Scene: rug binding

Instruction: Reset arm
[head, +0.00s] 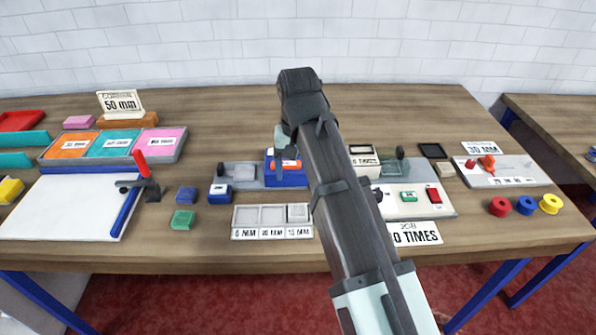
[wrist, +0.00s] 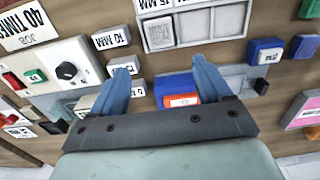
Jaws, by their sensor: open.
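My gripper (wrist: 162,75) is open in the wrist view, with two blue fingers spread apart and nothing held between them. It hangs above the bench, over a grey fixture with a blue block (wrist: 174,88) that has an orange-red label. In the head view my dark arm reaches up across the middle and hides most of the gripper. The same blue block (head: 291,178) shows there just left of the arm. I cannot tell how high the fingers are above it.
A three-compartment tray (head: 271,210) sits at the front. A control panel (head: 423,203) with knob and buttons lies right of my arm. Left are a white board (head: 65,205) with a red-handled lever (head: 140,163). Coloured spools (head: 525,205) stand at right.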

